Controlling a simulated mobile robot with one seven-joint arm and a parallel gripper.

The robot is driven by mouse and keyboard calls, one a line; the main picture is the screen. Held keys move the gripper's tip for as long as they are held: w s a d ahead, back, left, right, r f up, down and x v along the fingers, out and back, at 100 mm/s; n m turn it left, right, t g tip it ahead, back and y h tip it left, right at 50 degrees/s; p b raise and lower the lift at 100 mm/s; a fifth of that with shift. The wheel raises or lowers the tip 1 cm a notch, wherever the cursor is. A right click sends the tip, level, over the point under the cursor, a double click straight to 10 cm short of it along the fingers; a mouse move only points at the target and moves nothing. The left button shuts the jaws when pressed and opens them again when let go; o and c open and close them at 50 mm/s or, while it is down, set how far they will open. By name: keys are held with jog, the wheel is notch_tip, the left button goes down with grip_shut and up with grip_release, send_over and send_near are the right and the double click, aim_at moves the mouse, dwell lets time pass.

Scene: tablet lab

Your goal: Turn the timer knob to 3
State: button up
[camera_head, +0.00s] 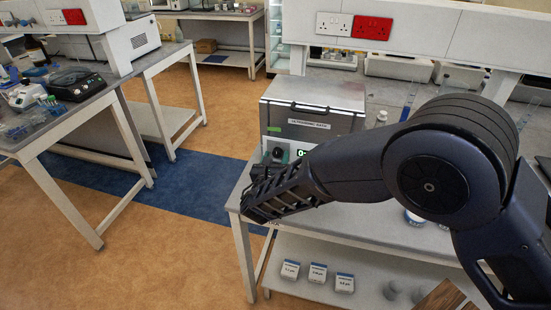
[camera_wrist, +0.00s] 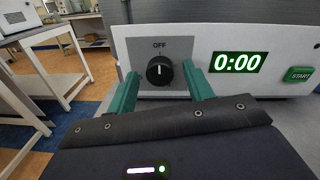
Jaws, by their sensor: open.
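The timer knob (camera_wrist: 160,70) is a round black dial with a white mark pointing up at the word OFF on a grey plate. It is on the front of the ultrasonic bath (camera_head: 313,104), a metal box with a closed lid on the bench. The display (camera_wrist: 237,62) right of the knob reads 0:00. My gripper (camera_wrist: 162,85) is open, its two green fingers apart, one to the left and one to the right of the knob in the wrist view. I cannot tell whether either finger touches it. My arm hides part of the bath's front in the head view.
A green START button (camera_wrist: 299,75) is right of the display. The bath stands on a white bench (camera_head: 375,215) with small boxes (camera_head: 317,272) on its lower shelf. Another bench (camera_head: 60,115) with instruments stands at the left, with open floor (camera_head: 150,235) between.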

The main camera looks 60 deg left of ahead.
jog(key=c, duration=1)
jog(key=shift+o, duration=0.2)
